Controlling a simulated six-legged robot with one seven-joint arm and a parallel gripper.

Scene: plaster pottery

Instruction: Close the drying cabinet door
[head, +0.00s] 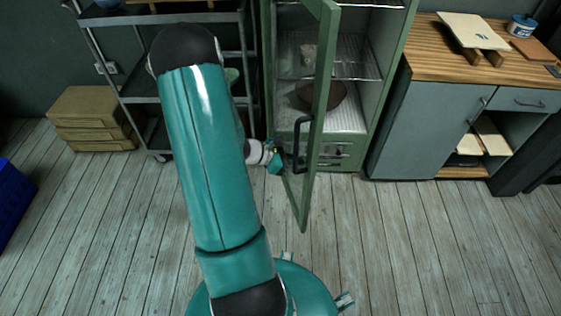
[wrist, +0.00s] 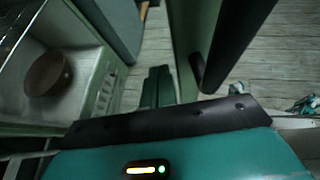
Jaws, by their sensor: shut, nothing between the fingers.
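The drying cabinet (head: 369,105) is green with wire shelves. Its glazed, green-framed door (head: 316,125) stands wide open, swung out toward me from the cabinet's left side. A black bar handle (head: 299,146) is on the door, and it shows large in the wrist view (wrist: 236,40). My gripper (head: 275,162) is low, just left of the door and near the handle. In the wrist view its fingers (wrist: 158,88) are together and empty, beside the green door frame (wrist: 188,45). I cannot tell whether they touch the door. My arm hides part of the area left of the cabinet.
A brown bowl (head: 321,95) sits inside the cabinet. A grey metal rack (head: 125,62) stands to the left, with stacked tan boxes (head: 95,118) beyond it. A grey workbench (head: 420,125) with a wooden top stands to the right. The plank floor in front is clear.

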